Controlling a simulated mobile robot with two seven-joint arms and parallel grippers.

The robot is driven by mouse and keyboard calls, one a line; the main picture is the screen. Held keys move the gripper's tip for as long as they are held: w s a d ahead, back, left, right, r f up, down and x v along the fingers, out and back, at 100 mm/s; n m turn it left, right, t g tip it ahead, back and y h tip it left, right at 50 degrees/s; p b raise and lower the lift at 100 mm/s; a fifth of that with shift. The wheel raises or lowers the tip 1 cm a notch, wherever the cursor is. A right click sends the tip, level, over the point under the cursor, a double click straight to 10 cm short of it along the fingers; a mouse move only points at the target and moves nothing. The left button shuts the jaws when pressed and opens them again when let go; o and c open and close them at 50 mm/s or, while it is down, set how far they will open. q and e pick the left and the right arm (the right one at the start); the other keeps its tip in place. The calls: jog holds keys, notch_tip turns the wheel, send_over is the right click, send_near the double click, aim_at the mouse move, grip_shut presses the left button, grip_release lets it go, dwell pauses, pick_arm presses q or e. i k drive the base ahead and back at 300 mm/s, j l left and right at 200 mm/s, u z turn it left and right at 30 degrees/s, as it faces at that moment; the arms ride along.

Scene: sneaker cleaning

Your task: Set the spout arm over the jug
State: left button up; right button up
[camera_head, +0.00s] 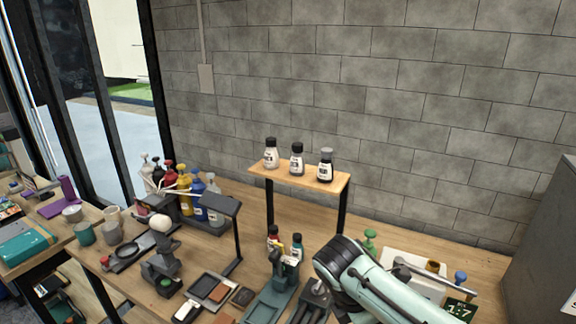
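A silver-grey bar (440,276), which looks like the spout arm, slants down to the right over a white tray (405,258) at the bench's right end. A green-topped piece (370,240) stands at its left and a blue-topped piece (460,278) near its right end. A small brown round thing (433,266) is just behind the bar. I cannot pick out the jug for certain; my arm hides part of this area. My mint and black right arm reaches in from the lower right, but its gripper fingers do not show. My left gripper is not in view.
A wooden shelf (325,180) holds three labelled bottles. A rack of coloured pump bottles (187,195) stands left. Small tools and a brown block (210,288) crowd the bench front.

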aim_at(460, 276)
jog(key=k, duration=0.95)
